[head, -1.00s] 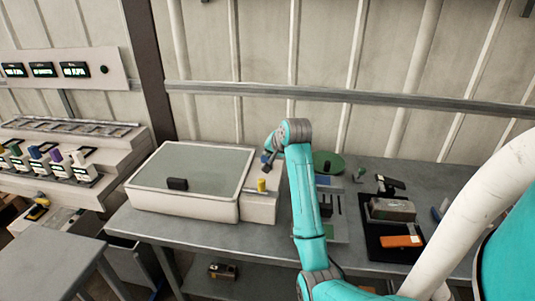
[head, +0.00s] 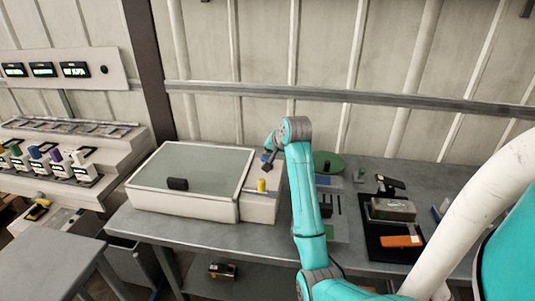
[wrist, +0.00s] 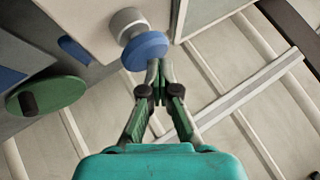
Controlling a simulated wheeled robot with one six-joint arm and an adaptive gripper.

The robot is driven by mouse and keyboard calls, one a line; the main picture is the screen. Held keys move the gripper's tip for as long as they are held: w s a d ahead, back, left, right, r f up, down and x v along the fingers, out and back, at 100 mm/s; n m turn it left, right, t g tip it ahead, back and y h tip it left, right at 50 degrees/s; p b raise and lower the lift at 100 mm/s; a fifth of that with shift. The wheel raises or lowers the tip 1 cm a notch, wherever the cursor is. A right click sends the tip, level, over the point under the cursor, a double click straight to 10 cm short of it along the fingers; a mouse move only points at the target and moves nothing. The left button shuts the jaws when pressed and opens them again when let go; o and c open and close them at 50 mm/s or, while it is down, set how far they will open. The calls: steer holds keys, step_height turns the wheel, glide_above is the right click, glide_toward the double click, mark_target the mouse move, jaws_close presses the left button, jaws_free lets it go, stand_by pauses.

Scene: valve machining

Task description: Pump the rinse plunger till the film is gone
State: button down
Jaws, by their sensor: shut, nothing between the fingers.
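A plunger with a round blue cap (wrist: 145,50) on a pale grey stem (wrist: 128,24) stands on the white housing in the wrist view. My gripper (wrist: 158,64) is shut and empty, its fingertips right beside the cap's edge; whether they touch it I cannot tell. In the head view a bit of blue (head: 265,157) shows beside my gripper (head: 267,167), at the right end of the white housing (head: 262,209). I cannot make out a film on the glass.
A yellow cylinder (head: 261,185) stands on the front of the white housing. A green disc (head: 329,162) lies to the right, also in the wrist view (wrist: 45,96). A black tray (head: 378,247) holds a grey block and an orange piece. The wall and its rail are behind.

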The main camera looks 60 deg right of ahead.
mark_target(269, 157)
steer(key=shift+r, duration=1.3)
steer(key=shift+r, duration=0.1)
step_height(269, 157, up, 5)
steer(key=shift+f, duration=0.1)
stand_by(0.7)
